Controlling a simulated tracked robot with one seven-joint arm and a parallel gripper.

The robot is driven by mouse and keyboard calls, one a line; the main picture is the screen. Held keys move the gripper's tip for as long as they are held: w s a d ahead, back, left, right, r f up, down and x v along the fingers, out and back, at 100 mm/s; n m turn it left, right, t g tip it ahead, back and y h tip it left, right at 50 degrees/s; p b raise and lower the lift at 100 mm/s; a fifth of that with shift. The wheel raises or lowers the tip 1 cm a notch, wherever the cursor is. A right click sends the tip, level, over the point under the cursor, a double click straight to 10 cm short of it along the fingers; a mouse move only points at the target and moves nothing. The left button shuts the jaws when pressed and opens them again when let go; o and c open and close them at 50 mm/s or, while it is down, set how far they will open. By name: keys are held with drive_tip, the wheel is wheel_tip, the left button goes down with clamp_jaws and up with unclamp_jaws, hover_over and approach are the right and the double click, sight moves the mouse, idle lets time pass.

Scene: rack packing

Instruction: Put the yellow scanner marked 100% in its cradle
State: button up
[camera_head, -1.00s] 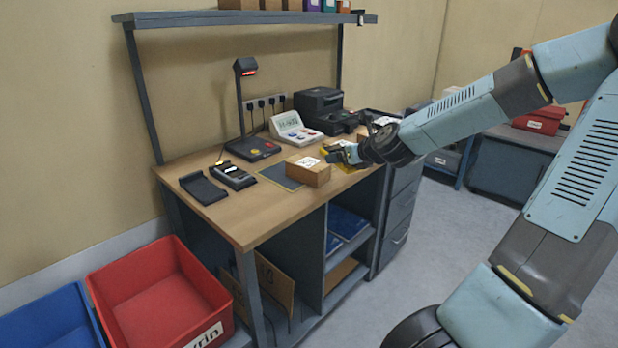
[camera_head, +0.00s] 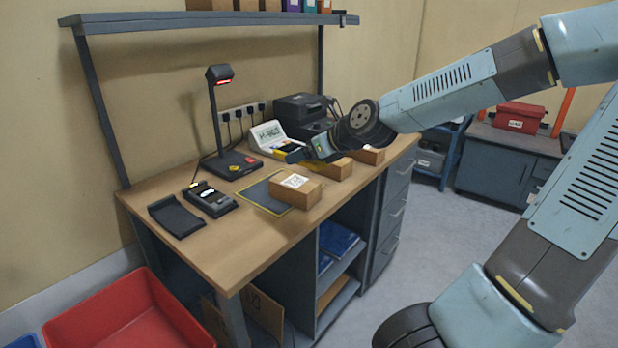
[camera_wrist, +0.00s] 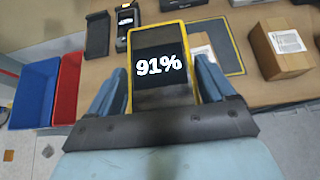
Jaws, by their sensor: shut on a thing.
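My gripper (camera_head: 298,154) is shut on a yellow scanner (camera_wrist: 165,92) and holds it above the bench. In the wrist view the scanner has a yellow rim and a dark screen reading 91%, not 100%, between my fingers (camera_wrist: 162,68). In the head view only a little yellow of it shows at my fingertips. A flat, empty black cradle (camera_head: 175,217) lies at the bench's left front; it also shows in the wrist view (camera_wrist: 97,35). Beside it is a black cradle-like unit (camera_head: 210,200) with a small light label or screen; I cannot read it.
A dark mat (camera_head: 258,192) and cardboard boxes (camera_head: 295,192) lie on the bench (camera_head: 235,240). A lamp-like stand (camera_head: 232,165), a white display unit (camera_head: 268,132) and a black printer (camera_head: 303,112) stand behind. A red bin (camera_head: 130,315) is on the floor.

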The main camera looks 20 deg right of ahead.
drive_tip(key=w+d+f, duration=0.2)
drive_tip(key=w, duration=0.3)
hover_over(309, 184)
drive_tip(key=s, duration=0.1)
drive_tip(key=f, duration=0.5)
drive_tip(key=shift+s+a+f, duration=0.1)
drive_tip(key=shift+a, duration=0.1)
drive_tip(key=shift+w+d+f, duration=0.2)
drive_tip(key=shift+w+f, duration=0.25)
drive_tip(key=shift+f, duration=1.8)
drive_tip(key=shift+f, duration=0.6)
drive_tip(key=o, duration=1.2)
drive_tip(key=shift+r, duration=0.1)
